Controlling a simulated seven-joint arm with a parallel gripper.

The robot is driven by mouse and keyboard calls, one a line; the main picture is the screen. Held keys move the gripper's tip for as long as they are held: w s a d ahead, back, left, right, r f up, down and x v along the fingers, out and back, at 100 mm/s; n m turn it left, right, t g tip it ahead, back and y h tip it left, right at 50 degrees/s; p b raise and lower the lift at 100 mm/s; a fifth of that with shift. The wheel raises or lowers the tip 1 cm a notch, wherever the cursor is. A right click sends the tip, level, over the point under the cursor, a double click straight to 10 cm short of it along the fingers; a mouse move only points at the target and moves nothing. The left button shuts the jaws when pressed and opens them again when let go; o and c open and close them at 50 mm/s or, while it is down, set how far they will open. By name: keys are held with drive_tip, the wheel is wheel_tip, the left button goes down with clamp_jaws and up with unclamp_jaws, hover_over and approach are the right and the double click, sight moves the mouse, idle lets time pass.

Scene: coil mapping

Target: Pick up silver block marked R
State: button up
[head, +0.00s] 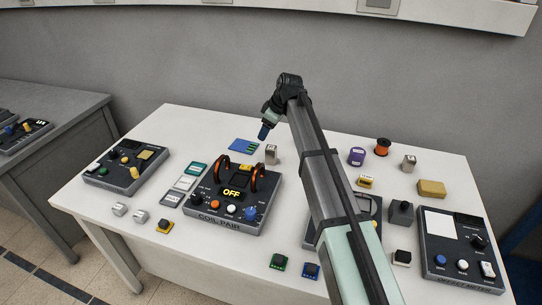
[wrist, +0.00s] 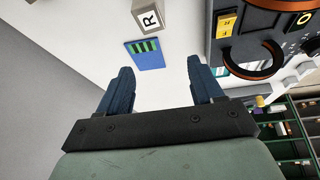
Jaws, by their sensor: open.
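The silver block marked R (wrist: 149,17) shows at the top of the wrist view, its R face towards the camera and its upper part cut off by the frame edge. In the head view a small silver block (head: 271,154) stands upright behind the coil unit; this appears to be the same block, but its letter is too small to read there. My gripper (wrist: 160,65) is open and empty, with its two dark blue fingers apart. In the head view my gripper (head: 263,132) hangs above the table, just above and left of that block, not touching it.
A blue card with green strips (wrist: 147,53) lies beside the block. The coil unit (head: 232,202) with two upright black-and-orange rings stands close in front.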

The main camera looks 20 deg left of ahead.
drive_tip(key=n+g, duration=0.1)
drive_tip(key=n, duration=0.1)
approach(271, 147)
drive_tip(key=r, duration=0.1)
drive_tip(key=x, duration=0.8)
drive_tip(key=shift+s+d+f, duration=0.1)
drive_tip(key=shift+s+d, duration=0.15)
drive_tip(key=shift+d, duration=0.15)
drive_tip(key=shift+x, duration=2.65)
drive_tip(key=shift+w+a, duration=0.15)
clamp_jaws()
